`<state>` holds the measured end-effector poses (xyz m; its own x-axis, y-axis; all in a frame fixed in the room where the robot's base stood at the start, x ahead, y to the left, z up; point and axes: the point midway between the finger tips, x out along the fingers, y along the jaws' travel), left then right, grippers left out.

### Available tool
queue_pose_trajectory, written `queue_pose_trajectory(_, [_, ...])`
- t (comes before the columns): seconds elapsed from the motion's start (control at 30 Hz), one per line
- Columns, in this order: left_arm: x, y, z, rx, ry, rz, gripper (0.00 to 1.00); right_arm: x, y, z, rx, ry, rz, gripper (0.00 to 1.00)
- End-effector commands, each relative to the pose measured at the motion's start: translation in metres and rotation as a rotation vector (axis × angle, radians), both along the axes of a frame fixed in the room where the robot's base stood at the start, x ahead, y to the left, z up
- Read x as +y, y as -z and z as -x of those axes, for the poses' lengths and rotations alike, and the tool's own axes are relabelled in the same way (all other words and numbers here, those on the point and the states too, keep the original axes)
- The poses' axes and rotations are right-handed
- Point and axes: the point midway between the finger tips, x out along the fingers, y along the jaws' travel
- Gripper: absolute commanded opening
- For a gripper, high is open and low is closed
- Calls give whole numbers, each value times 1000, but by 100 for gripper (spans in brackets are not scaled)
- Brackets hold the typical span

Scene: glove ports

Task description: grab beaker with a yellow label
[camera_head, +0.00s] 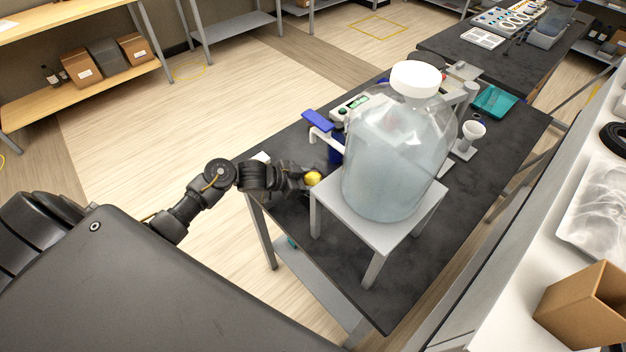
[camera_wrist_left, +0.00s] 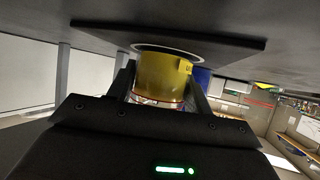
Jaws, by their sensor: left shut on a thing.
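The beaker with a yellow label shows in the left wrist view (camera_wrist_left: 160,76), with its yellow band between my fingers. In the head view only a small yellow patch of it (camera_head: 313,178) shows, beside the white stand. My left gripper (camera_head: 303,180) is shut on the beaker, with a dark finger on each side of it in the left wrist view (camera_wrist_left: 165,92). One end of the beaker is at a pale ring on a dark square slab (camera_wrist_left: 215,45); I cannot tell if they touch. My right gripper is not in view.
A large clear carboy with a white cap (camera_head: 398,150) stands on a white stand (camera_head: 385,225), close right of my gripper. A white spigot (camera_head: 325,138) and a blue object (camera_head: 318,121) are just behind. The black table (camera_head: 320,265) has bare room in front.

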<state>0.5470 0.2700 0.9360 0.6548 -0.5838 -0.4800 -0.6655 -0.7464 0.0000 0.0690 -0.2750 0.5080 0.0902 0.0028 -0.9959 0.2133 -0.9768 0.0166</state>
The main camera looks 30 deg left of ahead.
Motion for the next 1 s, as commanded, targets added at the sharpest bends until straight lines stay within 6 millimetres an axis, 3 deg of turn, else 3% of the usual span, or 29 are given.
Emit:
queue_pose_trajectory(0.13, [0, -1, 0, -1, 0, 1, 20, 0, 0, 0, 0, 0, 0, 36])
queue_pose_trajectory(0.47, [0, -6, -1, -4, 1, -1, 20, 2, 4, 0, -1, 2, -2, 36])
queue_pose_trajectory(0.67, [1, -31, -1, -9, 2, -4, 20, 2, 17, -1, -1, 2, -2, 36])
queue_pose_trajectory(1.0, [60, -92, -8, -5, -2, -6, 20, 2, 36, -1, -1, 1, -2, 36])
